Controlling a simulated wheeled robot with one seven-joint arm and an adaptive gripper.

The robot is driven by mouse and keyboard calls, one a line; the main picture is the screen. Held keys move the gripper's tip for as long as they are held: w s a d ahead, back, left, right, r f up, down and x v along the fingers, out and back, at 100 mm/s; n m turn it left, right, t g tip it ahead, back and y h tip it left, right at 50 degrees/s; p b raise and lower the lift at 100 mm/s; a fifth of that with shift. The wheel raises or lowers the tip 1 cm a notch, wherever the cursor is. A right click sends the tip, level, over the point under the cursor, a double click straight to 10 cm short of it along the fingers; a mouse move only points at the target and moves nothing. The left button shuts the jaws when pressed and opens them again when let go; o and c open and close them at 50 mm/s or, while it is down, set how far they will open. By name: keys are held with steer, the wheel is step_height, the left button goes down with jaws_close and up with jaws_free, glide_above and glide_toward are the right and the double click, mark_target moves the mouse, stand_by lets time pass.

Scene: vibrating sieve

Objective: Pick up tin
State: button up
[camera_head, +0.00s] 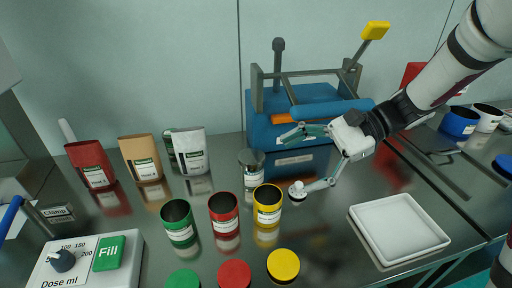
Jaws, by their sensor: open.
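Several open tins stand upright on the dark shiny bench: a green tin (178,224), a red tin (224,215), a yellow tin (267,206) and a plain silver tin (251,169) behind the yellow one. Each has a white label. My gripper (294,163) is open and empty, its fingers spread and pointing left. It is to the right of the silver tin and up and to the right of the yellow tin. I cannot tell whether a fingertip touches a tin. The task does not say which tin.
A blue sieve machine (265,130) stands behind my gripper. A white tray (398,229) lies at right. Green, red and yellow lids (283,265) lie in front. Pouches (190,152) stand at back left; a dosing unit (88,265) is at front left. Blue and white containers (459,123) are far right.

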mark_target(251, 155)
steer(key=w+f+m+t+y, duration=0.1)
steer(key=w+f+m, duration=0.1)
steer(key=w+f, duration=0.2)
steer(key=w+d+f+m+t+y+b, duration=0.1)
steer(key=w+f+m+t+y, duration=0.1)
steer(key=w+f+m, duration=0.1)
steer(key=w+d+f+m+t+y+b, duration=0.1)
steer(key=w+f+m+y, duration=0.1)
steer(key=w+f, duration=0.3)
steer(key=shift+w+d+m+t, duration=0.1)
steer(key=shift+w+m+t, duration=0.25)
steer(key=shift+w, duration=0.6)
steer(key=a, duration=0.4)
steer(key=w+a, duration=0.1)
steer(key=a, duration=0.8)
steer(key=shift+w+a+r, duration=0.1)
steer(key=shift+w+a, duration=0.1)
steer(key=shift+w, duration=0.15)
steer(key=c, duration=1.5)
